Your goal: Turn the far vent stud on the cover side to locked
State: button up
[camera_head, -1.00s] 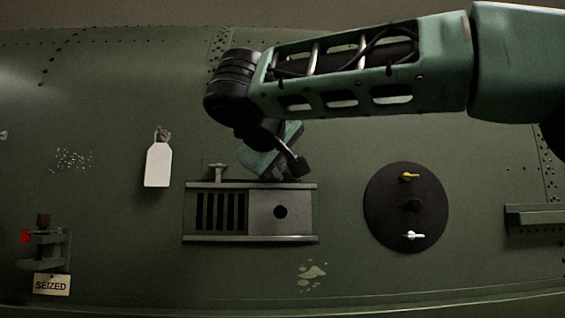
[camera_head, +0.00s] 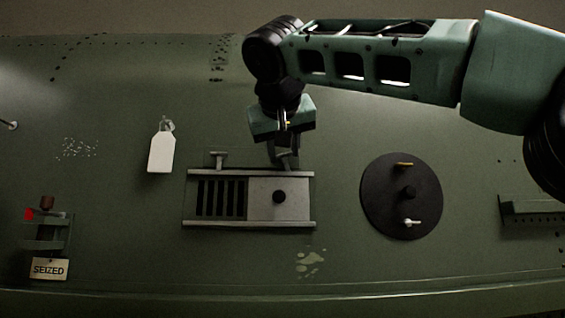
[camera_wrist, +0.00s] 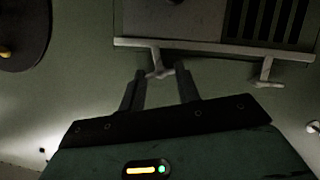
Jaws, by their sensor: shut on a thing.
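The cover-side stud (camera_wrist: 156,58) is a small T-shaped grey piece at the vent's far edge. My gripper (camera_wrist: 161,74) is shut on its crossbar, one finger at each end. In the head view my gripper (camera_head: 284,160) comes down from above and largely hides this stud. The other far stud (camera_head: 218,157) stands free above the slats and also shows in the wrist view (camera_wrist: 265,74).
A dark round plate (camera_head: 382,216) with a yellow and a white handle is to the right. A white tag (camera_head: 161,154) hangs to the left. A red-handled fitting (camera_head: 46,217) with a SEIZED tag (camera_head: 49,269) is at lower left.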

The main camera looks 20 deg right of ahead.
jog(key=shift+d+m+t+y+b, duration=0.1)
jog(key=shift+m+t+y+b, duration=0.2)
jog(key=shift+m+y+b, duration=0.65)
jog(key=shift+s+r+m, duration=0.1)
jog(key=shift+m, duration=0.15)
jog(key=o, duration=0.7)
jog(key=v, duration=1.7)
jog(key=shift+p, duration=0.45)
jog(key=shift+s+r, duration=0.1)
